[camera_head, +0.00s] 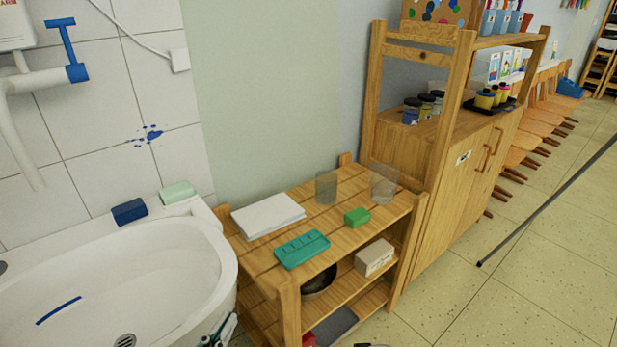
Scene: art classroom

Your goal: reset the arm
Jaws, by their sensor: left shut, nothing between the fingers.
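Only a small grey tip of my left gripper (373,345) shows at the bottom edge, in front of the wooden shelf unit (335,206). The rest of it is cut off by the frame. It is shut with nothing in it. My right gripper is not in view.
The shelf top holds white paper (268,215), a teal case (302,249), a green block (357,217) and two clear cups. A white sink (150,270) is at left. A tall wooden cabinet (455,190) stands behind. A dark rod (545,204) crosses the open floor at right.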

